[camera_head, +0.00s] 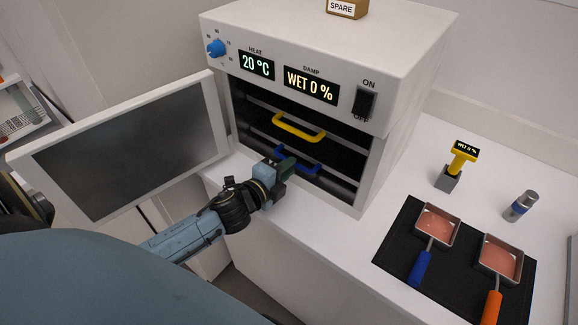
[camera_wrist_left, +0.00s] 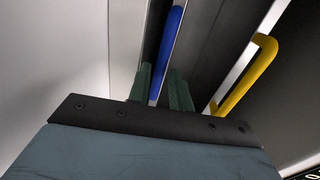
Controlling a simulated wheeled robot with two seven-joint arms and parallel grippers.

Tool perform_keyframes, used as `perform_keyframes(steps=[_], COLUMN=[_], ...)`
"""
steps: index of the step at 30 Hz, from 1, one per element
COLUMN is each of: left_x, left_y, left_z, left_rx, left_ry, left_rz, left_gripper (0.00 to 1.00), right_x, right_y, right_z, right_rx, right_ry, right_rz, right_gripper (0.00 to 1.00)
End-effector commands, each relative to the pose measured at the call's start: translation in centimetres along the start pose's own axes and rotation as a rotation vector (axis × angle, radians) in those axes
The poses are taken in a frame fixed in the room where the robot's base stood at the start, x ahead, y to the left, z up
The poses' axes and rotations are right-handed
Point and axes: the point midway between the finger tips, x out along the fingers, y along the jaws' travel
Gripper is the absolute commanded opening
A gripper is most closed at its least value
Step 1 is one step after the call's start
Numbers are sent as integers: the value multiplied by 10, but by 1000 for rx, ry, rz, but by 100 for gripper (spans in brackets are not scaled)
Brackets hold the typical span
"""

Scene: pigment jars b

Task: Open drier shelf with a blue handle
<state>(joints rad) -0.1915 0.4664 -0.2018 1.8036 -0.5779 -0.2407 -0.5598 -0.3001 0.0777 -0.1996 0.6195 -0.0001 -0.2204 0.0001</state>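The drier (camera_head: 322,112) stands on the white counter with its door (camera_head: 125,150) swung open to the left. Inside, the shelf with the blue handle (camera_head: 313,168) is the lower one, below the shelf with the yellow handle (camera_head: 299,129). My left gripper (camera_head: 287,165) is at the blue handle. In the left wrist view the blue handle (camera_wrist_left: 169,50) runs between the two green fingers (camera_wrist_left: 160,87), very close to both. I cannot tell whether they press on it. The yellow handle (camera_wrist_left: 248,75) is to the right there. My right gripper is not in view.
A black mat (camera_head: 398,244) on the counter holds a blue-handled pan (camera_head: 436,226) and an orange-handled pan (camera_head: 500,256). Behind it stand a yellow meter (camera_head: 462,157) in a grey holder and a small cylinder (camera_head: 521,206). A SPARE box (camera_head: 346,8) sits on the drier.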

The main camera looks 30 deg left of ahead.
Motion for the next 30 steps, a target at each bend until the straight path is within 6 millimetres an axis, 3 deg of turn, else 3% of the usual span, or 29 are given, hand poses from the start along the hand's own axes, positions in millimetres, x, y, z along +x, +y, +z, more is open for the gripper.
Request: perform_keyframes(steps=[13,19,30], left_x=[11,11,9], left_y=[0,0,0], left_z=[0,0,-4], left_rx=[0,0,1], left_ry=[0,0,8], left_rz=[0,0,1], left_gripper=[21,0,0], right_x=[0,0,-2], right_y=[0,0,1], right_z=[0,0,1], right_rx=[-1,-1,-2], right_ry=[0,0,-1], right_rz=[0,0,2], right_gripper=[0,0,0])
